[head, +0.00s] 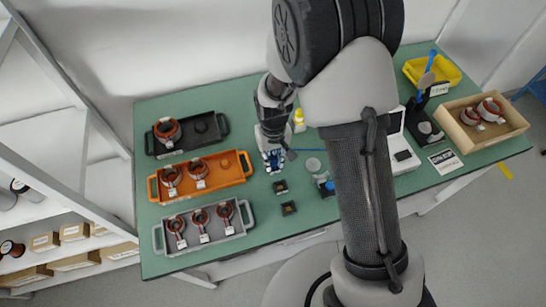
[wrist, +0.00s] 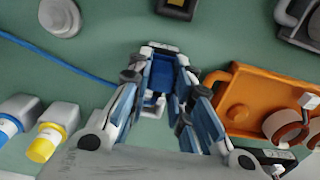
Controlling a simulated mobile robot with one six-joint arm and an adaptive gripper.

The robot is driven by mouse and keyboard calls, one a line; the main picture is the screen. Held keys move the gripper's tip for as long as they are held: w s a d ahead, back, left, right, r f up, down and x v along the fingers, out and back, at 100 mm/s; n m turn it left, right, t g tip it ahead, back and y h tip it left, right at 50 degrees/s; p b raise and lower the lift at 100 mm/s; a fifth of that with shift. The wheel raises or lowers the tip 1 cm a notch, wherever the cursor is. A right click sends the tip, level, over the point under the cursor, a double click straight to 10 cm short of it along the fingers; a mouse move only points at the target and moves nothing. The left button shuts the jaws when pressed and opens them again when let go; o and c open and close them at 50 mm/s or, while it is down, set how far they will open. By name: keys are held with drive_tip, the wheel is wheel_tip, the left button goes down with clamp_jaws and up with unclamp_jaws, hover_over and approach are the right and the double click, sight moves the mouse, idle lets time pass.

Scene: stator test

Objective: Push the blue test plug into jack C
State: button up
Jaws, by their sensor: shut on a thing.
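My gripper (head: 272,160) points down over the green table, right of the orange tray. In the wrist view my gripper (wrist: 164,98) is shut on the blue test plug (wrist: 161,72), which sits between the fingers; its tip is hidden. A blue cable (wrist: 62,63) runs from it to the left. Small black blocks with yellowish tops, which look like jacks, stand on the table: one block (head: 280,187) just in front of the gripper, another block (head: 289,208) nearer the front edge. One block (wrist: 177,8) shows at the wrist view's top edge, apart from the plug. I cannot read which is jack C.
The orange tray (head: 228,180), black tray (head: 189,151) and grey tray (head: 206,242) hold stators at left. A yellow bin (head: 447,73) and wooden box (head: 510,127) are far right.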

drive_tip(key=o, duration=1)
drive_tip(key=shift+r, duration=0.1)
wheel_tip(320, 180, up, 12)
drive_tip(key=shift+f, duration=0.1)
idle(0.7)
